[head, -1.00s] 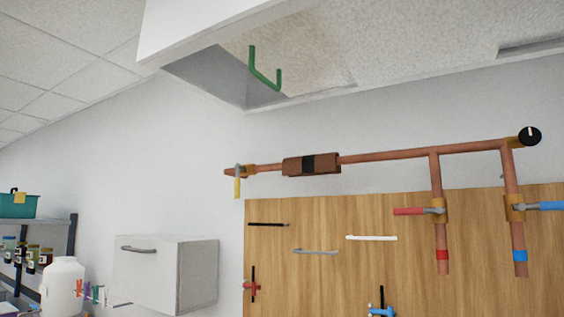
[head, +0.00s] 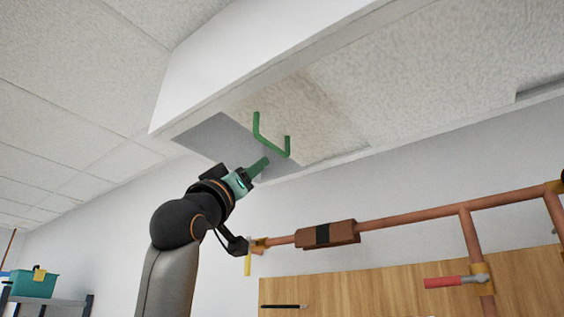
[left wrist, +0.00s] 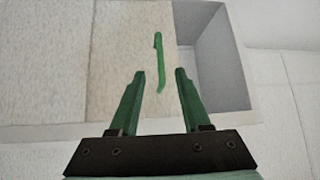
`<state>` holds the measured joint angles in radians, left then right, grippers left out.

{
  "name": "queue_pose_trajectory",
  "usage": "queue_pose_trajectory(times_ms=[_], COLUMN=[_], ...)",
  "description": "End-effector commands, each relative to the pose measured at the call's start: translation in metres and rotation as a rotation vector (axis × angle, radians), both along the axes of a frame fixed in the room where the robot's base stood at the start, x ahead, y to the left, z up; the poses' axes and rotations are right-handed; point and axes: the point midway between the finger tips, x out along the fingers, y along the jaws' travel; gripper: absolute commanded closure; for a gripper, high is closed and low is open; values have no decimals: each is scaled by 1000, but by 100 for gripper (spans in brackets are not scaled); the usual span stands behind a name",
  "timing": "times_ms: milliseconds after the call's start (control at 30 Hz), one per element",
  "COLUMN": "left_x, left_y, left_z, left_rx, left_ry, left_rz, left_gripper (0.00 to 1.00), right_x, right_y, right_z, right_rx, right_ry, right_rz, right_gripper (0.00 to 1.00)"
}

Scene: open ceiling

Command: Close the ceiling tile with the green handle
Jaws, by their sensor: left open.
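The green handle (head: 270,138) is fixed to the underside of the ceiling tile (head: 318,118), a rough off-white panel. Beside the tile, on its left in the head view, a dark gap (head: 215,138) of the opening shows. My left gripper (head: 264,163) is just below the handle, pointing up at it. In the left wrist view, the handle (left wrist: 160,62) stands beyond and between my two green fingertips (left wrist: 160,74). The fingers are apart with nothing between them. The opening (left wrist: 205,62) shows to the right of the tile (left wrist: 123,55). My right gripper is not in view.
A white ceiling beam (head: 250,62) hangs beside the opening. A copper pipe (head: 400,225) with a brown sleeve (head: 326,234) runs along the wall at lower right, above a wooden panel (head: 365,291). A teal bin (head: 35,284) stands on a shelf at lower left.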

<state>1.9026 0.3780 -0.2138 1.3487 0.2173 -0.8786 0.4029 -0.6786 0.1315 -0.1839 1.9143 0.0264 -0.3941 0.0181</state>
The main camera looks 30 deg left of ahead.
Motion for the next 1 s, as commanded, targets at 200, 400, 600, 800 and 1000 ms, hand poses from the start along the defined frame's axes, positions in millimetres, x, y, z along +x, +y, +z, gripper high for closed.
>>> queue_pose_trajectory(times_ms=[200, 400, 600, 800, 1000], left_x=[0, 28, 56, 74, 81], left_y=[3, 6, 9, 11, 12], left_z=[19, 49, 76, 90, 93], left_rx=[-7, -6, -6, -5, -5], left_ry=[-11, -9, -10, -10, -11], left_rz=[-2, -2, -1, -2, -2], left_gripper=[53, 53, 53, 53, 53], right_x=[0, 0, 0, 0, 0], right_y=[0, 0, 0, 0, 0], right_z=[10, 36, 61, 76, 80], right_rx=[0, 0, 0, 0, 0], right_ry=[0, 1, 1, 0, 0], right_rz=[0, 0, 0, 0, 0], right_gripper=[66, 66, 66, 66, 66])
